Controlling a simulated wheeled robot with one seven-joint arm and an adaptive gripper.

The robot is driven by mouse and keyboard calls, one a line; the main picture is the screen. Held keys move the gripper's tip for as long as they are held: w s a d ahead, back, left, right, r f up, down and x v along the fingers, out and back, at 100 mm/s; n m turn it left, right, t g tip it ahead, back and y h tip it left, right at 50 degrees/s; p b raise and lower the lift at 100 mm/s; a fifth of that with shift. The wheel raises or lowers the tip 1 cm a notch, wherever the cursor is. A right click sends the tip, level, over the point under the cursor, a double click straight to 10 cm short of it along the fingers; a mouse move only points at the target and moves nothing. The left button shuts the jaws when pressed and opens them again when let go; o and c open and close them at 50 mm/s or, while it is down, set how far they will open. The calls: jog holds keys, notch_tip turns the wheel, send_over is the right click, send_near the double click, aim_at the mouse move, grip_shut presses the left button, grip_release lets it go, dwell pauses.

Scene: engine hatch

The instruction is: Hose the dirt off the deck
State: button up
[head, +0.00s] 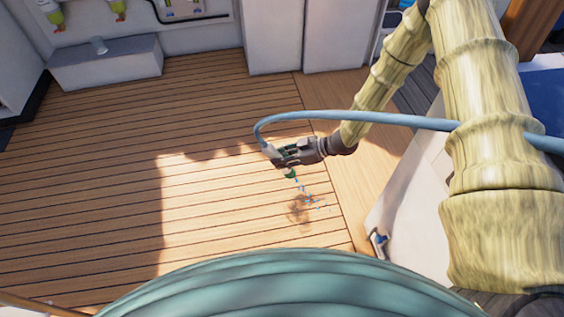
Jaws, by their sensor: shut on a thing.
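My gripper (292,155) is shut on the hose nozzle (289,173), a green and pale piece at the end of a blue hose (330,115). The nozzle points down at the deck. Small blue drops of water leave it and land at a brown dirt patch (299,209) on the wooden deck (220,220). The patch lies just below and slightly right of the nozzle, in the sunlit part. No other dirt shows clearly on the deck.
A grey box-like step (105,65) stands at the back left, and white cabinets (305,40) at the back. A white panel (405,190) edges the deck at the right. The deck to the left is clear.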

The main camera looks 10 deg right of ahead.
jog(key=shift+w+a+b, duration=2.15)
jog(key=shift+w+a, duration=0.25)
jog(key=shift+a, duration=0.75)
jog(key=shift+s+p, duration=2.6)
jog(key=shift+s, duration=4.95)
jog(key=shift+a, duration=2.7)
jog(key=w, duration=1.5)
jog(key=shift+a, duration=0.25)
